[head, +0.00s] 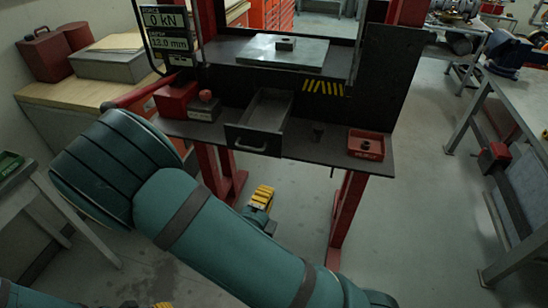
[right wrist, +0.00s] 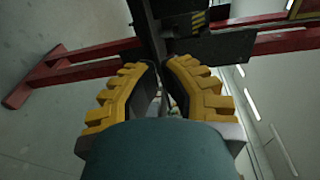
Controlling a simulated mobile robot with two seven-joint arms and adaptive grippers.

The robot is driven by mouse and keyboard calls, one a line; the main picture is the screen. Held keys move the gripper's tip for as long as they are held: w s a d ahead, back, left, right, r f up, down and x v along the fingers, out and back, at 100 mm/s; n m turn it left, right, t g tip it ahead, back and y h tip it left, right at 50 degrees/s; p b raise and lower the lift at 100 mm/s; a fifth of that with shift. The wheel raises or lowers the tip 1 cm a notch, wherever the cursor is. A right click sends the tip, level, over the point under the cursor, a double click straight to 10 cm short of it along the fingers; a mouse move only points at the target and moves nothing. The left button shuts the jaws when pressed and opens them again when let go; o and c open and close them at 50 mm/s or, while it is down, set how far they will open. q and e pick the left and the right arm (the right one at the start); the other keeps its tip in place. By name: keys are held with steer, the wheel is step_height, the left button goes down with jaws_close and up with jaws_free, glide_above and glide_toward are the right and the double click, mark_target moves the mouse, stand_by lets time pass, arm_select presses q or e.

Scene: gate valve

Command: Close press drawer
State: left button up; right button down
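The press drawer (head: 262,125) is dark, with a grey bar handle (head: 250,145) on its front. It stands pulled out toward me beneath the press bed, and its inside looks empty. My right gripper (head: 262,195), with yellow ridged fingers, is below the drawer and the shelf in the head view, apart from both. In the right wrist view its fingertips (right wrist: 162,66) lie close together with nothing visible held, so it looks shut. A bit of yellow at the bottom edge of the head view may be my left gripper (head: 160,305); its fingers are cut off.
The press shelf (head: 310,150) carries a red tray (head: 366,145) on the right and a red box (head: 175,98) on the left. Red press legs (head: 345,215) stand on either side of my right gripper. The floor in front is open.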

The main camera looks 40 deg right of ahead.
steer(key=a+r+n+t, duration=0.1)
arm_select(q)
steer(key=shift+s+d+f+b, duration=0.1)
steer(key=shift+s+f+b, duration=0.25)
steer(key=shift+f+b, duration=0.4)
arm_select(e)
glide_toward(275, 150)
steer(key=shift+n+t, duration=0.3)
steer(key=shift+t, duration=0.1)
steer(key=x, duration=0.8)
steer(key=shift+d+f, duration=0.2)
steer(key=shift+d, duration=0.05)
arm_select(q)
steer(key=shift+r, duration=0.1)
